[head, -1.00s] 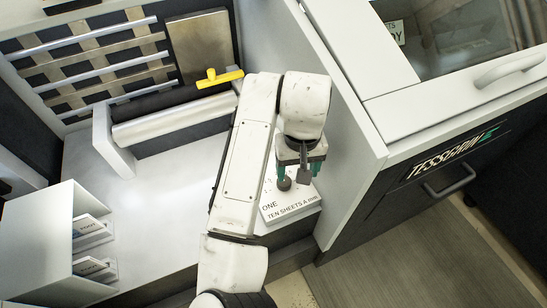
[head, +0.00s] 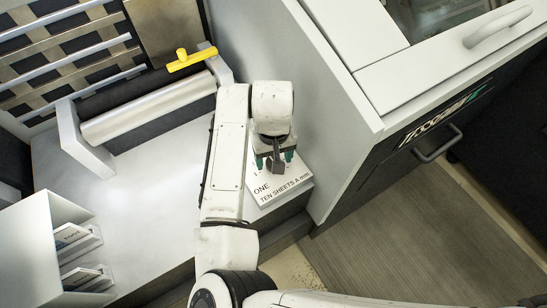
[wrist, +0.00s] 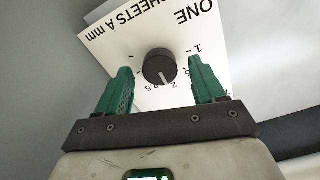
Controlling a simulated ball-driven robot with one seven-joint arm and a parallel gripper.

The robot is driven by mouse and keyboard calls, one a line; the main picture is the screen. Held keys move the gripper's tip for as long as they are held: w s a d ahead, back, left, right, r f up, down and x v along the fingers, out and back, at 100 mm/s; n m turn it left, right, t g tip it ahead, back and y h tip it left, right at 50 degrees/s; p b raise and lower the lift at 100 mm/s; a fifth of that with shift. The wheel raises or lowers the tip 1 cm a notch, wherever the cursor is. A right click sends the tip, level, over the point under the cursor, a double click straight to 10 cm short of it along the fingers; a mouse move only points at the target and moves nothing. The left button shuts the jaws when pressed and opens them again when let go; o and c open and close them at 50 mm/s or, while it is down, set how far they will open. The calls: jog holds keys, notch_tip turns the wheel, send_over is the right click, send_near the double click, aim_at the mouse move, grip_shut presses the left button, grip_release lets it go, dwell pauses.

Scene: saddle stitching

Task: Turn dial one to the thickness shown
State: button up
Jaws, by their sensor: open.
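Dial one is a round dark knob (wrist: 159,66) with a pale pointer line, on a white plate (wrist: 120,38) printed "ONE" and "SHEETS A mm". The plate also shows in the head view (head: 282,188), reading "TEN SHEETS A mm". The pointer line aims toward the bottom of the wrist view, near small inverted numbers that are hard to read. My gripper (wrist: 160,67) is open, its two green fingers on either side of the knob with gaps visible. In the head view my gripper (head: 275,158) hides most of the knob. I cannot tell its exact height over the plate.
A white cabinet wall (head: 315,110) stands close right of the plate. A roller (head: 150,105) with a yellow handle (head: 190,60) is at the back. A white rack (head: 35,240) with labelled cards stands at left. The pale worktop (head: 140,190) between is clear.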

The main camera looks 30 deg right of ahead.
jog(key=shift+f, duration=0.45)
jog(key=c, duration=1.1)
